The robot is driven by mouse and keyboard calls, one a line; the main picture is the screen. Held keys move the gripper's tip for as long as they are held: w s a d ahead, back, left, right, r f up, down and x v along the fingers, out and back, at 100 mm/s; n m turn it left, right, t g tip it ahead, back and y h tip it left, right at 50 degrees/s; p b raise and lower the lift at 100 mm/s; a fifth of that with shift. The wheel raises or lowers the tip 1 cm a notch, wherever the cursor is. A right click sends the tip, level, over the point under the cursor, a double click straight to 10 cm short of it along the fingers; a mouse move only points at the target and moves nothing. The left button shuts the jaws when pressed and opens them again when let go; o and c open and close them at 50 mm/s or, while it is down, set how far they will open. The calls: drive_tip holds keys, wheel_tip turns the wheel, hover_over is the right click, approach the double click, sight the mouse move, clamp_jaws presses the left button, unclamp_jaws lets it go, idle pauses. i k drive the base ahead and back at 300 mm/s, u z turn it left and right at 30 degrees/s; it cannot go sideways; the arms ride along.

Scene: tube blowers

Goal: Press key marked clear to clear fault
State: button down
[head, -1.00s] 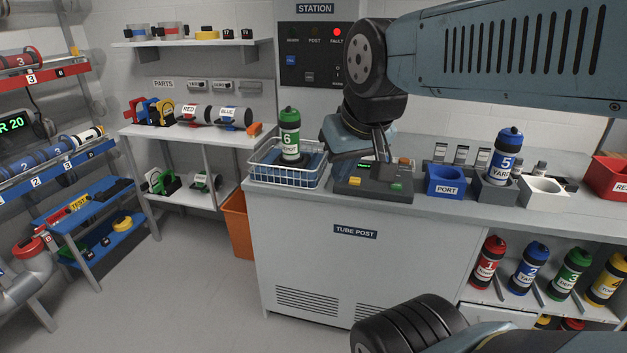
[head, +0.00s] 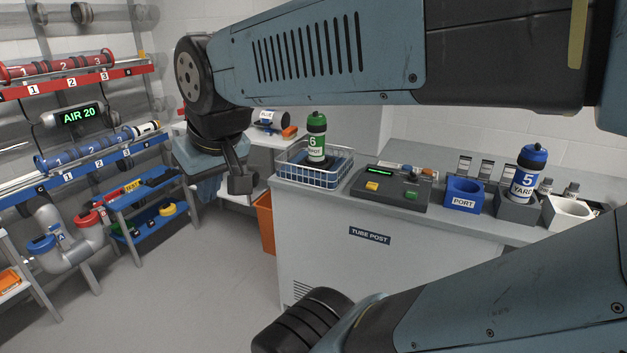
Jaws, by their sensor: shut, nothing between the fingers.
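The dark key console (head: 390,189) sits on the grey tube post bench. It has a green-lit display (head: 380,171), a yellow key (head: 372,186) and a green key (head: 411,195); any lettering on the keys is too small to read, so I cannot tell which is marked clear. My gripper (head: 241,184) is shut and empty, pointing down left of the wire basket, apart from the console. The station panel with its fault lamp is out of sight, with my arm across that area.
The wire basket (head: 290,173) holds a green carrier 6 (head: 316,140) between my gripper and the console. Tube racks (head: 80,160) stand at left.

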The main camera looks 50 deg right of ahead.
sight(370, 185)
drive_tip(key=z, duration=0.05)
drive_tip(key=k, duration=0.9)
drive_tip(key=z, duration=1.7)
drive_tip(key=i, duration=1)
